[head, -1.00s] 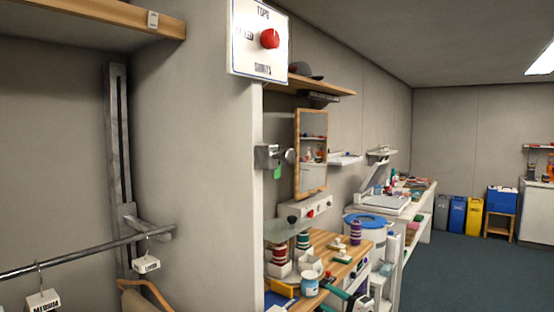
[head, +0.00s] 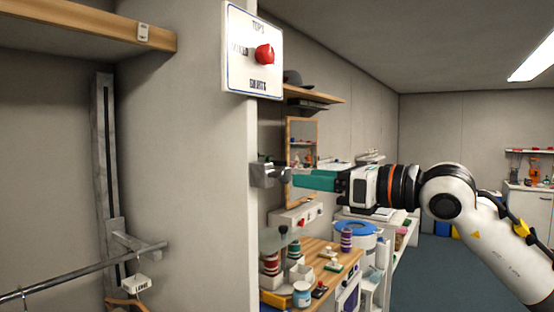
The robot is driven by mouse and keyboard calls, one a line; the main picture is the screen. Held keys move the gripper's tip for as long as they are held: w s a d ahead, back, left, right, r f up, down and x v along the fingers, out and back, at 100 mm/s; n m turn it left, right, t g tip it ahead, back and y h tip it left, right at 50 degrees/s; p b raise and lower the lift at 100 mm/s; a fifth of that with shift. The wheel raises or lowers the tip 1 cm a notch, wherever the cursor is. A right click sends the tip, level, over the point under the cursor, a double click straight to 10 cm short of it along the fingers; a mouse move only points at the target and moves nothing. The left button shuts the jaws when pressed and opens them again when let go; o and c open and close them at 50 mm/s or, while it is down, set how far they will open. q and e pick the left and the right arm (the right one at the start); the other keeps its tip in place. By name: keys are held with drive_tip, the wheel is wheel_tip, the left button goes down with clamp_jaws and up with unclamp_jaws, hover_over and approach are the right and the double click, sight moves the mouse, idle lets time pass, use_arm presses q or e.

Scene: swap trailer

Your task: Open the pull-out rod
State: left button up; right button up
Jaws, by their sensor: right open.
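A short metal fitting with a round knob (head: 264,175) sticks out from the end of the grey wall; I take it for the pull-out rod, pushed in. My right gripper (head: 300,179), with teal fingers, comes in from the right and points left at the knob. Its fingers are open, with the tips at or very near the knob; I cannot tell whether they touch it. The tips and the knob overlap in the picture. My left gripper is not in view.
A white sign with a red knob (head: 264,54) is above the fitting. A wooden workbench (head: 322,254) with spools and cups stands below my right arm. A mirror (head: 302,138) hangs behind. A clothes rail (head: 80,274) with hangers is at left.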

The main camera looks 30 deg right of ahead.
sight(288, 175)
drive_tip(key=p+x, duration=0.6)
drive_tip(key=x, duration=0.1)
drive_tip(key=shift+r, duration=0.25)
drive_tip(key=shift+w+a+f+p, duration=0.2)
drive_tip(key=shift+w+a+p, duration=0.1)
drive_tip(key=shift+w+p, duration=0.2)
clamp_jaws()
